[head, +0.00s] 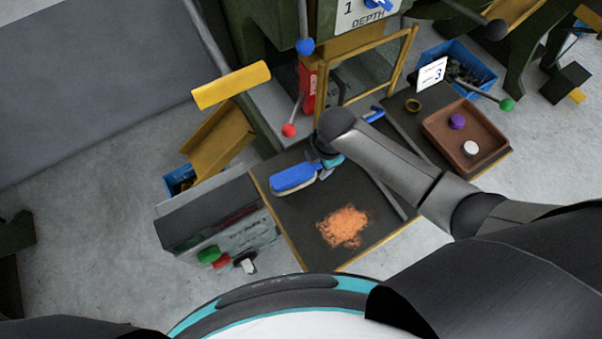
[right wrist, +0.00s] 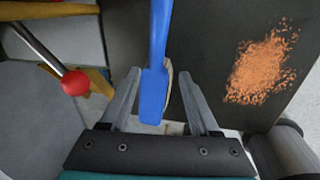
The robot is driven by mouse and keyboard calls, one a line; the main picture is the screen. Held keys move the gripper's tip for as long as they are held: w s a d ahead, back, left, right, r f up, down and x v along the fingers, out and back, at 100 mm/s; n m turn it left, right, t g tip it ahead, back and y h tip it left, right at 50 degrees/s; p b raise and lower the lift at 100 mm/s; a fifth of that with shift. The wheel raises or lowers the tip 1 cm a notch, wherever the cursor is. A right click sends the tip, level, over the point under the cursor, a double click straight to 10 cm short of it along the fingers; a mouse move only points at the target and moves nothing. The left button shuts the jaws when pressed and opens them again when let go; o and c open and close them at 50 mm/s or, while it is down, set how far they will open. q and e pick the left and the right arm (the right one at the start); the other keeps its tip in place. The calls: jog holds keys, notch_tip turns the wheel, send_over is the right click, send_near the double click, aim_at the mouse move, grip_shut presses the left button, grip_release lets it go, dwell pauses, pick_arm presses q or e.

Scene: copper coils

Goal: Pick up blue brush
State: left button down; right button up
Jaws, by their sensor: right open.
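The blue brush (head: 293,178) lies at the left part of the dark work board, with pale bristles along its lower edge. In the right wrist view the blue brush (right wrist: 155,92) runs up and down between my fingers. My right gripper (head: 328,164) is at the brush's right end in the head view. In the wrist view its two fingers (right wrist: 160,77) stand apart on either side of the brush, with gaps visible. Part of the brush is hidden by my gripper in the head view. My left gripper is not in view.
Orange shavings (head: 343,227) lie on the dark board (head: 300,225). A lever with a red knob (head: 289,130) stands behind the brush. A grey control box (head: 222,222) with green and red buttons is at left. A brown tray (head: 435,125) and blue bin (head: 483,72) are at right.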

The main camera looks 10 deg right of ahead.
aim_at(317, 165)
jog(key=shift+w+f, duration=0.2)
jog(key=shift+f, duration=0.35)
jog(key=f+b, duration=0.1)
jog(key=w+f+b, duration=0.1)
jog(key=f, duration=0.1)
jog(key=shift+w+f, duration=0.15)
jog(key=shift+f, duration=0.35)
grip_shut()
